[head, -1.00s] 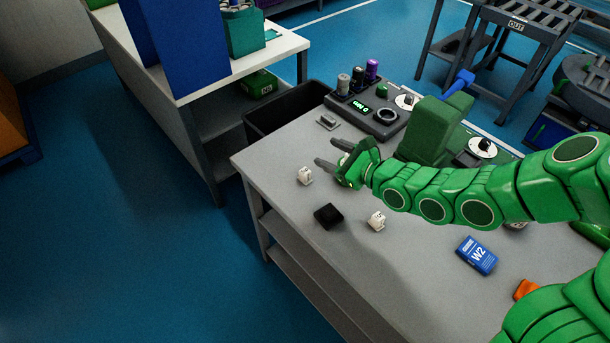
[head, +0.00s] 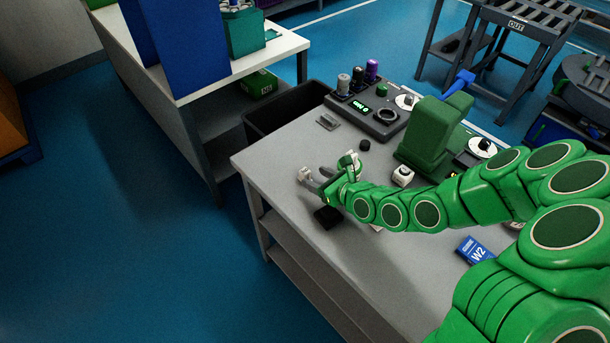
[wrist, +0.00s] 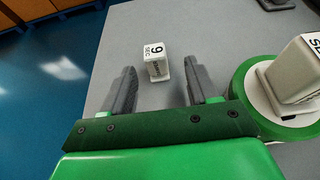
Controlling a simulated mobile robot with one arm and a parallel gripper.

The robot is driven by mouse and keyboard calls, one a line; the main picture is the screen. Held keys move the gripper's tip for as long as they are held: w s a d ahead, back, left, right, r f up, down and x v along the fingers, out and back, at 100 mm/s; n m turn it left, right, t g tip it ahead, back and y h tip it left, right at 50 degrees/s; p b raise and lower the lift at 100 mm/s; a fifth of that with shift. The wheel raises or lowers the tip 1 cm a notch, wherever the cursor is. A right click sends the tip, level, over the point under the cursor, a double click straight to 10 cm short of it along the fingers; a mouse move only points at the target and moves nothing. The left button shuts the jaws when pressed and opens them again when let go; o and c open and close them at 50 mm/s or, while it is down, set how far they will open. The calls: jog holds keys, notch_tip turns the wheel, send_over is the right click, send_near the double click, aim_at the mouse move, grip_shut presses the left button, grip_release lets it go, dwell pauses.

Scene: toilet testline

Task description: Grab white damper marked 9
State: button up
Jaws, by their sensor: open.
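The white damper marked 9 (wrist: 156,63) stands upright on the grey table in the wrist view. It sits between the fingertips of my gripper (wrist: 160,72), with gaps on both sides. In the head view the damper (head: 304,174) is near the table's left edge, beside my open gripper (head: 318,178), which partly overlaps it. The jaws are open and empty.
A black block (head: 327,217) lies below my gripper. A white cube (head: 403,176) and a small black knob (head: 365,145) stand behind my arm. A white block on a green ring (wrist: 298,72) fills the wrist view's right. A blue W2 box (head: 474,248) lies right.

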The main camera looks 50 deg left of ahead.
aim_at(308, 175)
jog(key=shift+s+x, duration=0.15)
jog(key=shift+x, duration=0.55)
jog(key=shift+s+x, duration=0.15)
jog(key=shift+x, duration=1.85)
jog(key=shift+r, duration=0.2)
jog(key=shift+c, duration=0.4)
jog(key=c, duration=1)
